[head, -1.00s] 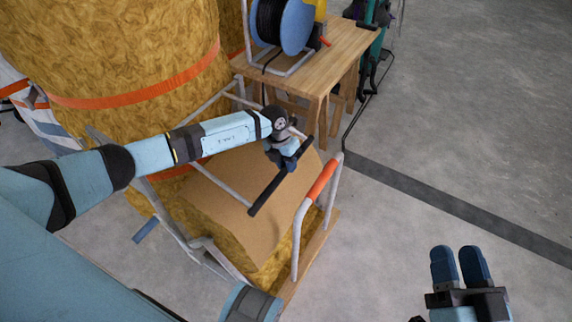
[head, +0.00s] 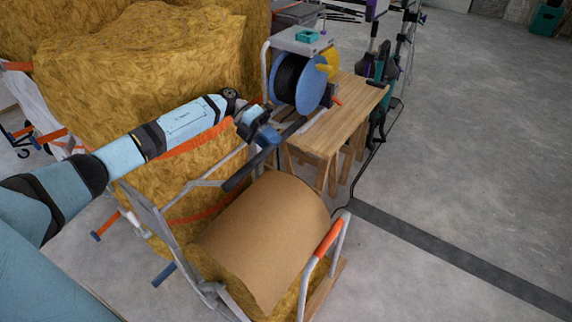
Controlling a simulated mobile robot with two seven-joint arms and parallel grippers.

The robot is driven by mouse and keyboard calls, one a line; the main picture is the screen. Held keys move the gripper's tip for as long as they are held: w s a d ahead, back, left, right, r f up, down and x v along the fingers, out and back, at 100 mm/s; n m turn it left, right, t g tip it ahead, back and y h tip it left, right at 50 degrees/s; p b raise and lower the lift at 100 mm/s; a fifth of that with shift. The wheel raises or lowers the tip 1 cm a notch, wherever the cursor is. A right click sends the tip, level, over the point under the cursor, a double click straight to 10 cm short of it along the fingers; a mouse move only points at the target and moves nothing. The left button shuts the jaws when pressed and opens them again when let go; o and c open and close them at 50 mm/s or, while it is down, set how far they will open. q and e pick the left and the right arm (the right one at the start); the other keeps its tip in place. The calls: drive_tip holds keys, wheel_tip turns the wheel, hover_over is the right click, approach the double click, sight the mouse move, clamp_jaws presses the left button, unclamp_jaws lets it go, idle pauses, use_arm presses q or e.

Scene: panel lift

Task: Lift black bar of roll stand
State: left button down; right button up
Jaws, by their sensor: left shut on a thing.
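The black bar (head: 246,171) runs diagonally across the middle of the head view, raised clear above the brown-covered roll (head: 265,235). It joins the grey frame arms of the roll stand (head: 150,222). My left gripper (head: 268,138) is shut on the bar near its middle, and the fingers hide part of it. The stand also has a grey front handle with an orange grip (head: 329,238). My right gripper is out of view.
A wooden table (head: 335,115) with a blue cable reel (head: 298,82) stands just behind the bar. Large yellow insulation rolls (head: 150,65) fill the left and back.

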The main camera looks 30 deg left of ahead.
use_arm(q)
drive_tip(key=d+r+v, duration=0.1)
drive_tip(key=r+v, duration=0.1)
drive_tip(key=v, duration=0.8)
drive_tip(key=shift+a+r, duration=0.2)
drive_tip(key=shift+a, duration=0.05)
drive_tip(key=c, duration=0.9)
unclamp_jaws()
drive_tip(key=shift+a+f, duration=0.15)
wheel_tip(320, 180, up, 20)
drive_tip(key=p, duration=0.3)
